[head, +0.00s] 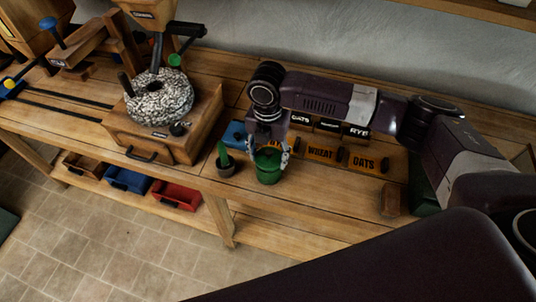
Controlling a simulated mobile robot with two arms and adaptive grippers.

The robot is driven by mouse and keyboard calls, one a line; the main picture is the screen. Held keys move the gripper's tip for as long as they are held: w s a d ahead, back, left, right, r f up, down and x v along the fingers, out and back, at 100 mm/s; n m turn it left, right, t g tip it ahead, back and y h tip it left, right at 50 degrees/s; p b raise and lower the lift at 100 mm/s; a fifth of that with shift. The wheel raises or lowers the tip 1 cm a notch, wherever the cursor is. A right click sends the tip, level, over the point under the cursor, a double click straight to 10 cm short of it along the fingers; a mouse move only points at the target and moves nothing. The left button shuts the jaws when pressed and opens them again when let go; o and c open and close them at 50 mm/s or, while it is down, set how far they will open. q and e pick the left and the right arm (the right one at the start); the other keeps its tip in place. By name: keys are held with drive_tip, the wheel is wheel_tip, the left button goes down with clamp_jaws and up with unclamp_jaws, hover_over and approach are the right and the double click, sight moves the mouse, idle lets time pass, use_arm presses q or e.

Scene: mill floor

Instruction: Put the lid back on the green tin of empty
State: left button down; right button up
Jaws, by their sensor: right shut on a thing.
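The green tin (268,175) stands on the wooden bench, near its front edge. My right gripper (269,154) reaches down over the tin from above, with one finger at each side of its top. It is shut on a green round piece at the top, which looks like the lid (268,155). The fingers partly hide it, and I cannot tell whether it is seated on the rim. My left gripper is not in view.
Labelled wooden boxes (321,153) stand right and behind. A stone mill (159,98) is at left. A wooden block (390,200) sits right.

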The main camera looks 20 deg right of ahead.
drive_tip(key=o, duration=1.1)
drive_tip(key=shift+o, duration=0.3)
drive_tip(key=o, duration=0.4)
drive_tip(key=shift+r, duration=0.1)
drive_tip(key=shift+r+p, duration=3.45)
drive_tip(key=shift+p, duration=0.4)
